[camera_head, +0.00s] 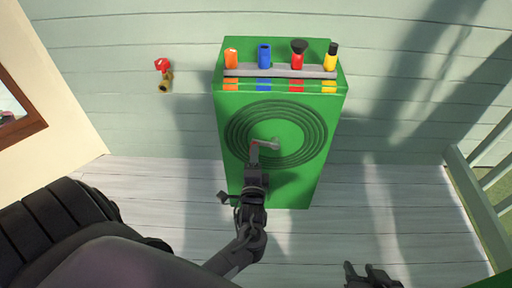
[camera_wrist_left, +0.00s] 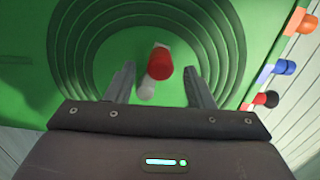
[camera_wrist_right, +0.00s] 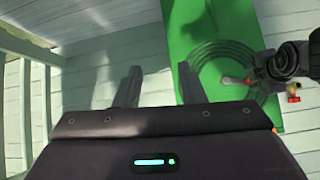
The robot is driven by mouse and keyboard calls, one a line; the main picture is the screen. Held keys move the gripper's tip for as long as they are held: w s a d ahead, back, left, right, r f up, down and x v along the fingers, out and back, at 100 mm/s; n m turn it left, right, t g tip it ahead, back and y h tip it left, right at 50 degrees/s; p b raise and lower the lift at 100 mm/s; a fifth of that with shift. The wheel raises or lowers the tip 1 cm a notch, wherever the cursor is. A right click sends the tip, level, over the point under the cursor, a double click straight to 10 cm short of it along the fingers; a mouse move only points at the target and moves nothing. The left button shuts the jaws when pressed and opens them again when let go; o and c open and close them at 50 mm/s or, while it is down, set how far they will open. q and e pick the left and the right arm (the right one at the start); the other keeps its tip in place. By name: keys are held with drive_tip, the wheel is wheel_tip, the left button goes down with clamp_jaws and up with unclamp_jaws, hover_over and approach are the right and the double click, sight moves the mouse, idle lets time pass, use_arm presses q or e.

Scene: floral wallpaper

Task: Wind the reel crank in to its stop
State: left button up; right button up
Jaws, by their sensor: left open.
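The hose reel is a tall green cabinet (camera_head: 290,188) with dark concentric hose rings (camera_head: 318,137) on its front face. A grey crank arm (camera_head: 268,145) with a red knob sits at the centre of the rings. In the left wrist view the red knob (camera_wrist_left: 160,64) stands between the open fingers, with the pale crank arm behind it. My left gripper (camera_head: 255,158) is open at the crank, and no grip on the knob shows. My right gripper (camera_head: 370,272) is open and empty, low at the front right, away from the cabinet; the crank (camera_wrist_right: 235,80) also shows in the right wrist view.
A grey rack (camera_head: 282,71) on the cabinet top holds orange, blue, red and yellow nozzles. A brass tap with a red handle (camera_head: 162,66) is on the wall to the left. A railing (camera_head: 480,190) stands at the right. The plank floor right of the cabinet is clear.

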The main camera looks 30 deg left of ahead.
use_arm(q)
drive_tip(key=b+x, duration=0.1)
drive_tip(key=x, duration=0.4)
drive_tip(key=shift+w+a, duration=0.1)
drive_tip(key=shift+w, duration=0.1)
use_arm(e)
drive_tip(key=w+a+r+t+y, duration=0.1)
drive_tip(key=w+r+t, duration=0.4)
drive_tip(key=r, duration=0.5)
drive_tip(key=shift+w+a+t+y, duration=0.2)
drive_tip(key=shift+w+t+y, duration=0.1)
drive_tip(key=shift+w+y, duration=0.3)
use_arm(q)
clamp_jaws()
